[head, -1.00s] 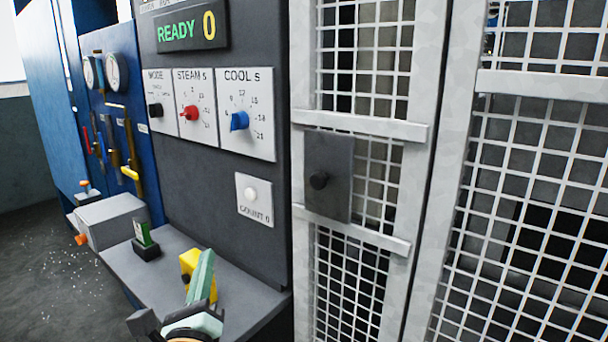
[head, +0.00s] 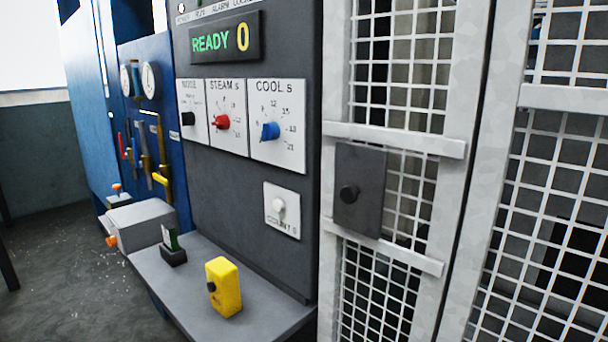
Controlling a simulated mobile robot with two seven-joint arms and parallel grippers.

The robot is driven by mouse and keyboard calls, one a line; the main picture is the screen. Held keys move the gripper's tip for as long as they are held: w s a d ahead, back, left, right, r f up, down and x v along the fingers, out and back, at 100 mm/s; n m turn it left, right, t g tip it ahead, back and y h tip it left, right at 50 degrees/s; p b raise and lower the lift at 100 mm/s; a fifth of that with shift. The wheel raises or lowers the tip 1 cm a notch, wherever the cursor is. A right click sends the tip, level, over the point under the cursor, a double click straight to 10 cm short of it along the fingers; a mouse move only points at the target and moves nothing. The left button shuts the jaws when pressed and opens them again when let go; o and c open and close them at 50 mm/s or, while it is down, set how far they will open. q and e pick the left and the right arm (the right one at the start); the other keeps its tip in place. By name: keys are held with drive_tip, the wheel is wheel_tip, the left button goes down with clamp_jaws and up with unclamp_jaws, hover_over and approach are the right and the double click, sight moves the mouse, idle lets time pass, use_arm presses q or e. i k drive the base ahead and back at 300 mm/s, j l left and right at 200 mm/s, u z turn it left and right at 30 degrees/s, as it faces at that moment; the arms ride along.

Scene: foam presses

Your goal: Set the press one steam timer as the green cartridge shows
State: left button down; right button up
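The red steam timer knob (head: 221,122) sits on the white STEAM s plate (head: 226,140) of the grey press panel. Its pointer seems turned to the left, but the dial numbers are too blurred to read surely. The green cartridge (head: 171,239) stands upright in a small black holder (head: 173,257) on the grey shelf (head: 200,290); its markings are too small to read. The display (head: 214,40) reads READY 0. Neither of my grippers is in view.
A black MODE knob (head: 187,119) and a blue COOL knob (head: 270,131) flank the steam knob. A white COUNT 0 button (head: 279,205) is below. A white mesh gate (head: 395,130) is at right.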

sight(222, 122)
drive_tip(key=i+j, duration=0.1)
drive_tip(key=j, duration=0.4)
drive_tip(key=j+u, duration=0.1)
drive_tip(key=j, duration=0.4)
drive_tip(key=i+j+u, duration=0.1)
drive_tip(key=j, duration=0.35)
drive_tip(key=i+j, duration=0.2)
drive_tip(key=j, duration=0.3)
